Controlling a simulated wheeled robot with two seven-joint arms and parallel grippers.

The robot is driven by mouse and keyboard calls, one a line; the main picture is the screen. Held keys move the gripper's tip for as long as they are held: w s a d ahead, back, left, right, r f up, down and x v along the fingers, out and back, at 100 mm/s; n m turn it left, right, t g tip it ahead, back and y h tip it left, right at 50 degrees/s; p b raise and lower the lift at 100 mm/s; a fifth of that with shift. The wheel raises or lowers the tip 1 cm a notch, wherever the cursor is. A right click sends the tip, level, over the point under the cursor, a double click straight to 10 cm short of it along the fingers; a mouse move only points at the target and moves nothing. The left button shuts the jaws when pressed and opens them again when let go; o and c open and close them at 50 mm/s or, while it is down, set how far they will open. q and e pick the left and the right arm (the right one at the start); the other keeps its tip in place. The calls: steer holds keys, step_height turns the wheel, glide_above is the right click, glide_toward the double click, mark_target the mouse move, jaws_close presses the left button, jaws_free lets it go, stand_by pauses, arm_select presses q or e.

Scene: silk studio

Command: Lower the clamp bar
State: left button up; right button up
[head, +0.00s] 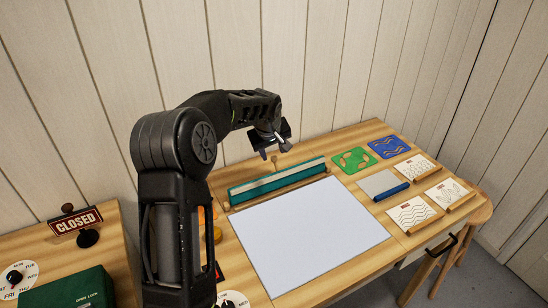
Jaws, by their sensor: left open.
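The clamp bar (290,181) is a long teal bar with a pale strip along it, lying across the back edge of a white sheet (310,235) on the wooden table. A small round knob (274,159) on a thin stem stands behind the bar. My left gripper (276,153) is open and empty, above the back of the bar near the knob. Whether it touches the knob cannot be told. My left arm hides the table's left part. My right gripper is not in view.
Green (354,160) and blue (390,147) patterned squares lie at the back right. A blue-handled squeegee-like tool (384,186) and several patterned white cards (411,212) lie at right. A plank wall (330,60) stands close behind. A CLOSED sign (75,221) and green box (72,290) are at left.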

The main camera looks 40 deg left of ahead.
mark_target(274, 157)
arm_select(q)
steer(key=p+x, duration=0.1)
steer(key=x, duration=0.4)
steer(key=shift+p, duration=0.3)
steer(key=shift+w+a+f, duration=0.1)
steer(key=shift+w+f, duration=0.1)
steer(key=shift+f, duration=0.3)
steer(key=shift+c, duration=0.2)
jaws_close()
stand_by(0.5)
